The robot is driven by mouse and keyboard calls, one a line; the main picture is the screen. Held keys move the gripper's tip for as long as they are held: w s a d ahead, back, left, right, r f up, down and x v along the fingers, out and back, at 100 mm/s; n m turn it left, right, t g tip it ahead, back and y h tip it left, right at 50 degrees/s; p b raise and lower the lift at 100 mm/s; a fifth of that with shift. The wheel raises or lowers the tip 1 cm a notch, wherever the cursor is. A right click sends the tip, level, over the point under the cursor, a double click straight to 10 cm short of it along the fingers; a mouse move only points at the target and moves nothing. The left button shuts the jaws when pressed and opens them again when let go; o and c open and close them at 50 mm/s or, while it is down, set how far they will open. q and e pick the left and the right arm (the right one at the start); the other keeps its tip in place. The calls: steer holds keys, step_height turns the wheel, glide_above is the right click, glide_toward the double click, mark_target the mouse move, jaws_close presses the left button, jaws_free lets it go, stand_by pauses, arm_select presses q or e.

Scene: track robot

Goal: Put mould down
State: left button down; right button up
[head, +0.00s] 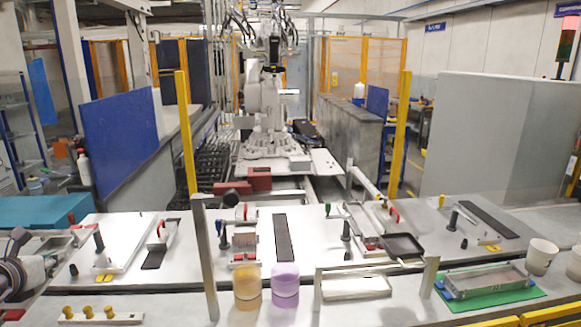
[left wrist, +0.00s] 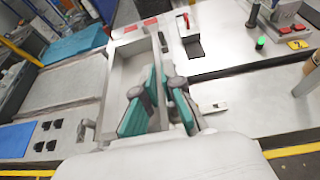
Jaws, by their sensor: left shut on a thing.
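My left gripper (left wrist: 160,98) has teal finger pads and is shut on the mould (left wrist: 128,68), a long grey metal box with an open top. One pad is inside the box and the other outside, with the side wall between them. In the head view the gripper (head: 17,262) is at the left edge, partly cut off, and the mould (head: 55,245) shows beside it at the left end of the work tables. I cannot tell whether the mould touches the surface under it. My right gripper is not in view.
Another metal mould (head: 487,279) sits on a green mat (head: 530,293) at right, next to a white cup (head: 541,257). White fixture plates (head: 125,240) with clamps and posts line the table. Orange and purple jars (head: 285,285) stand at front centre. A teal box (head: 45,211) lies behind the gripper.

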arm_select(q)
steer(key=shift+s+d+f+m+h, duration=0.2)
steer(key=shift+d+f, duration=0.1)
steer(key=shift+d, duration=0.15)
steer(key=shift+s+d+f+m+h, duration=0.1)
steer(key=shift+d+f+m+h, duration=0.15)
steer(key=shift+d, duration=0.2)
steer(key=shift+s+d+f+m+g+h, duration=0.95)
steer(key=shift+s+d+f+m+h, duration=1)
steer(key=shift+d, duration=2.7)
steer(key=shift+s+d+f+m+g+h, duration=1)
steer(key=shift+s+d+m+h, duration=1.05)
steer(key=shift+s+d, duration=1.85)
steer(key=shift+s+d+f+m+g+h, duration=0.85)
steer(key=shift+s+d+f+m+h, duration=0.95)
steer(key=shift+d, duration=3.6)
steer(key=shift+d+f+b, duration=0.1)
steer(key=shift+f+b, duration=2.8)
steer(key=shift+b, duration=0.15)
steer(key=shift+r+h, duration=0.1)
steer(key=shift+h, duration=0.15)
